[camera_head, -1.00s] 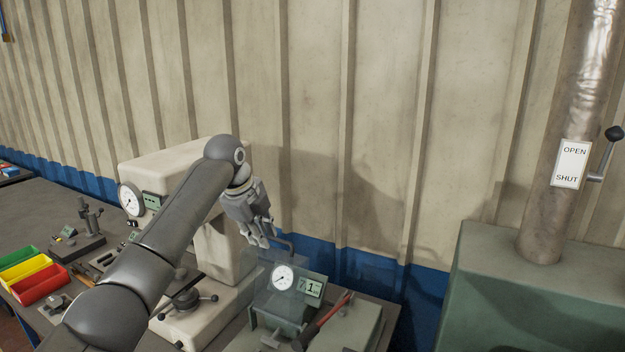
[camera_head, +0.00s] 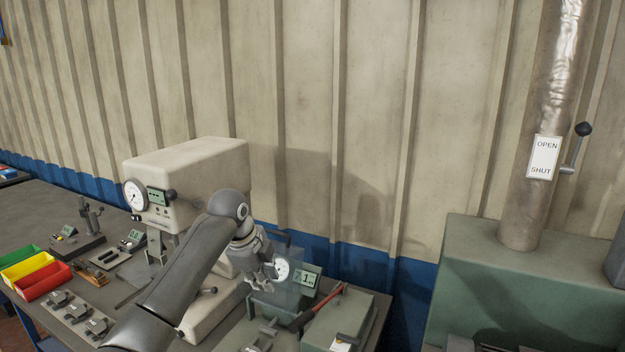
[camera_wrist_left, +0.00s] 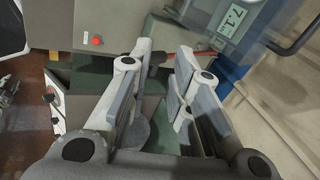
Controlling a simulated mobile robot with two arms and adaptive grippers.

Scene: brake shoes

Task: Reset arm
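My left arm comes in from the lower left in the head view. Its gripper (camera_head: 262,265) hangs in front of the gauge fixture, with the fingers pointing down. In the left wrist view the left gripper (camera_wrist_left: 158,85) has its fingers apart, with no object between them. The gauge fixture (camera_head: 262,300) has a round dial (camera_head: 282,270) and a small display (camera_head: 307,281); the display also shows in the left wrist view (camera_wrist_left: 236,20). The gripper partly covers the fixture. My right gripper is in neither view.
A cream bench machine (camera_head: 190,160) with a dial stands behind my arm. Red (camera_head: 42,281), yellow and green bins sit at the left. A red-handled tool (camera_head: 325,305) lies near the fixture. A green cabinet (camera_head: 520,275) with a pipe and OPEN/SHUT lever stands at the right.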

